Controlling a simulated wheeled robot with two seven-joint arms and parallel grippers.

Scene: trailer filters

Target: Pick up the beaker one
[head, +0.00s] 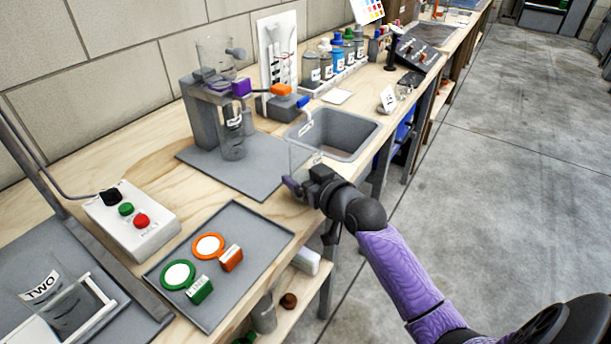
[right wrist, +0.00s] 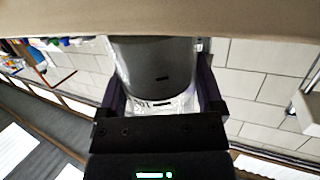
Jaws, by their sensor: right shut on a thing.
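My right gripper (head: 303,188) is at the front edge of the bench, beside the sink. It is shut on a clear beaker (head: 303,156), whose upper part shows above the fingers. In the right wrist view the beaker (right wrist: 155,70) sits between the two fingers (right wrist: 160,98), with a white label partly hidden near the gripper; I cannot read it surely. Another clear beaker (head: 67,306), labelled TWO, stands in a white holder at the lower left. My left gripper is not in view.
A grey stand (head: 197,115) with clear vessels is behind the gripper. The sink (head: 345,133) is close by. A grey tray (head: 223,290) with green and orange rings and a control box (head: 132,220) with buttons lie left. Several bottles (head: 325,62) stand at the back.

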